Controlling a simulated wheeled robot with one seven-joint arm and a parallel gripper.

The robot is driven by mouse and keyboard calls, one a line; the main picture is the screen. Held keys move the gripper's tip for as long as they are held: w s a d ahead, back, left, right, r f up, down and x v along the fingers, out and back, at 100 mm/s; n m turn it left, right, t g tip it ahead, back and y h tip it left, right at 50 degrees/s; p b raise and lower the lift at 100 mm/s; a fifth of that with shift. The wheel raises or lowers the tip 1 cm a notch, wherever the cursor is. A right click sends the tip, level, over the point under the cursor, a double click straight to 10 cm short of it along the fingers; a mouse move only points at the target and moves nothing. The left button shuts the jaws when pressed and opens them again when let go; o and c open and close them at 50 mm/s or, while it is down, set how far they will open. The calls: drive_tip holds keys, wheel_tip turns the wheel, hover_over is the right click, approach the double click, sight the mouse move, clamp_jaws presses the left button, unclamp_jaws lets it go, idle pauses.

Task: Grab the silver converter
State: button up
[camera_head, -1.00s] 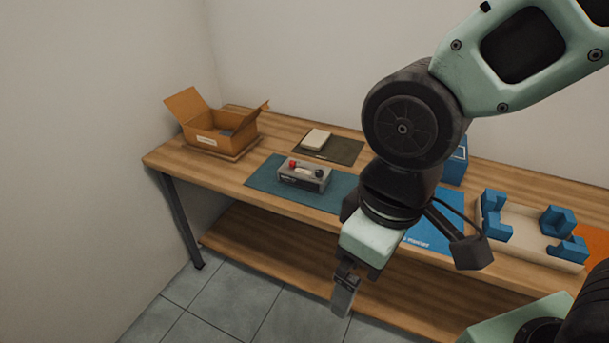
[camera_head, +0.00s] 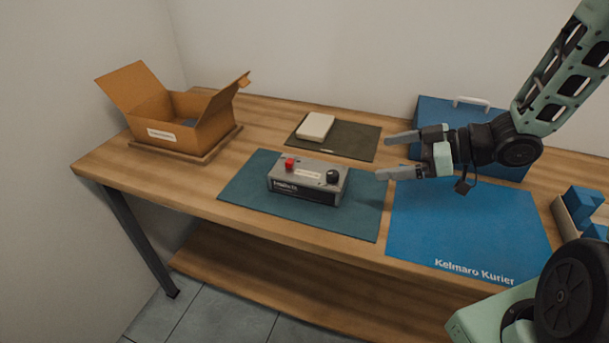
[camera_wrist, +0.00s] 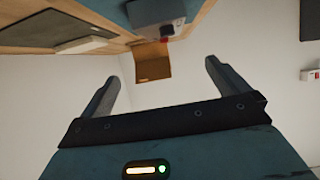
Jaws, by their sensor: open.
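The silver converter (camera_head: 308,180) is a grey box with a dark front, a red knob and a black knob on top. It sits on a teal mat (camera_head: 250,195) on the wooden table. My gripper (camera_head: 381,156) is open and empty, to the right of the converter and apart from it, with its fingers pointing left. In the wrist view the open fingers of my gripper (camera_wrist: 160,82) have nothing between them, and the converter (camera_wrist: 156,12) shows at the top edge, partly cut off.
An open cardboard box (camera_head: 172,127) stands at the table's left end. A cream block (camera_head: 315,127) lies on a dark mat (camera_head: 352,143) behind the converter. A blue case (camera_head: 428,113) stands behind my gripper, and a blue mat (camera_head: 470,235) lies at right.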

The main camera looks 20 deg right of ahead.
drive_tip(key=b, duration=0.1)
approach(310, 170)
drive_tip(key=shift+w+a+f, duration=0.15)
drive_tip(key=shift+w+a, duration=0.7)
drive_tip(key=shift+a, duration=0.1)
drive_tip(key=x, duration=0.3)
drive_tip(key=b+x, duration=0.1)
drive_tip(key=shift+s+a+f, duration=0.2)
drive_tip(key=shift+a+f, duration=0.05)
drive_tip(key=shift+f, duration=0.25)
drive_tip(key=shift+w+a+f, duration=0.2)
drive_tip(key=shift+w+a, duration=0.1)
drive_tip(key=shift+a, duration=0.05)
